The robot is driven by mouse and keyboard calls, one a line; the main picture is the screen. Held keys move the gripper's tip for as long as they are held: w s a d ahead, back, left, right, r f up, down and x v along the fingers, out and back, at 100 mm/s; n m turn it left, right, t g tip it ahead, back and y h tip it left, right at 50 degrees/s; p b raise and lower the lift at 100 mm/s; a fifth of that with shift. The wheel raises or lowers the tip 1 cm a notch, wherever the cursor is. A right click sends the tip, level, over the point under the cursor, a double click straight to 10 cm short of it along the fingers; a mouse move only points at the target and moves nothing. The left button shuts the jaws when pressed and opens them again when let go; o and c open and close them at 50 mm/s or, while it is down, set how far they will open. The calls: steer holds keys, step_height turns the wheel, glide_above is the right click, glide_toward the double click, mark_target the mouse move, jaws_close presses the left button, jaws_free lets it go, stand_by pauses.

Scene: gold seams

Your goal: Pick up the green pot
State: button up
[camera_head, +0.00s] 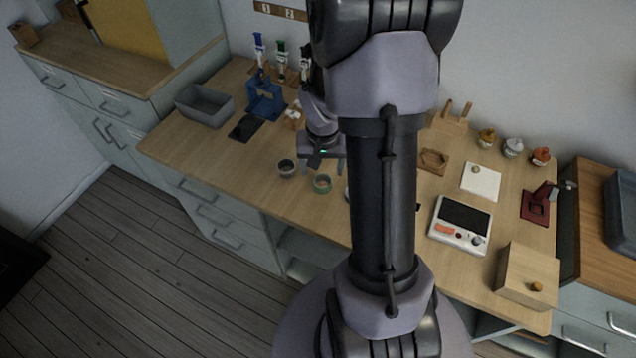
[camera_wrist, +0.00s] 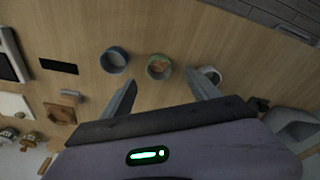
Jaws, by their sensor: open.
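The green pot (camera_head: 322,183) is a small round cup with a green rim and a brownish inside, standing on the wooden worktop near its front edge. In the wrist view the green pot (camera_wrist: 159,66) lies just beyond the fingertips, roughly centred between them. My gripper (camera_head: 322,166) is open and empty, pointing down above the worktop just behind the green pot. In the wrist view my gripper (camera_wrist: 161,84) shows both fingers spread apart, with nothing between them. I cannot tell its exact height.
A blue-grey pot (camera_wrist: 114,60) and a pale grey pot (camera_wrist: 209,74) stand close on either side of the green one. A blue stand (camera_head: 265,98) and grey bin (camera_head: 204,105) are at the back left. A scale (camera_head: 459,224) and wooden box (camera_head: 527,275) stand at right.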

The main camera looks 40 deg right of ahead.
mark_target(323, 185)
steer(key=f+b, duration=0.1)
steer(key=f, duration=0.1)
steer(key=d+f+b, duration=0.1)
steer(key=f, duration=0.2)
steer(key=w+f+b, duration=0.1)
steer(key=f, duration=0.1)
steer(key=shift+d+f, duration=0.25)
steer(key=shift+f, duration=0.15)
steer(key=shift+w+r, duration=0.1)
steer(key=c, duration=1.4)
steer(key=shift+r, duration=0.1)
